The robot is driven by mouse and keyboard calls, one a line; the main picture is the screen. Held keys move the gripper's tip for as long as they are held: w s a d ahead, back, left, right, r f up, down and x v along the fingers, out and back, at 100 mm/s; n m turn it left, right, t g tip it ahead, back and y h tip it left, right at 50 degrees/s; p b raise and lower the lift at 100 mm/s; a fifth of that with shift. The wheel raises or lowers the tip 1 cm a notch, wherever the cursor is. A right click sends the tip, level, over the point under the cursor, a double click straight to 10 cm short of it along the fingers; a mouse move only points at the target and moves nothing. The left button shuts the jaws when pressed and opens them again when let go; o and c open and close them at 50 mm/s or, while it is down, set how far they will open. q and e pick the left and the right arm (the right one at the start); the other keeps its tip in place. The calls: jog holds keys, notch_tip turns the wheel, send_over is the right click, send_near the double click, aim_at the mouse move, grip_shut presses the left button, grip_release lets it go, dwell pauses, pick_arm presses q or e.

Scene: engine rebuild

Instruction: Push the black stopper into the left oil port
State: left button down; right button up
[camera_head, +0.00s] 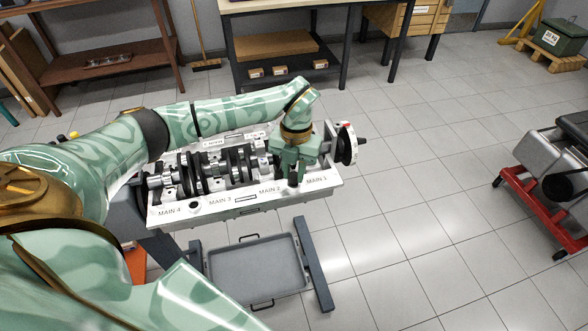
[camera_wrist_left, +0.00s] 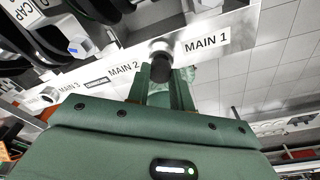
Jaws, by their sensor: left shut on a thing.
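The engine block (camera_head: 240,207) lies with its crankshaft up and labels MAIN 4 to MAIN 1 along its near side. My left gripper (camera_head: 292,172) points at the block between MAIN 2 and MAIN 1. In the wrist view its green fingers (camera_wrist_left: 162,92) are shut on the black stopper (camera_wrist_left: 160,68). The stopper's tip is at a pale round port (camera_wrist_left: 161,48) beside the MAIN 1 label; I cannot tell how deep it sits. Another round port (camera_head: 195,205) shows between MAIN 4 and MAIN 3. My right gripper is not in view.
The crankshaft (camera_head: 213,173) runs along the block's top, close to my left forearm. A round wheel (camera_head: 346,144) stands at the block's right end. A grey tray (camera_head: 256,268) sits low under the block. Open tiled floor lies to the right.

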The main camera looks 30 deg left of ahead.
pick_arm(q)
jog(key=shift+f, duration=0.65)
jog(key=c, duration=1.5)
grip_release()
jog(key=shift+r, duration=0.15)
jog(key=shift+r+p, duration=1.2)
jog(key=shift+r, duration=0.05)
jog(key=shift+r, duration=0.15)
jog(key=shift+o, duration=0.5)
jog(key=o, duration=0.5)
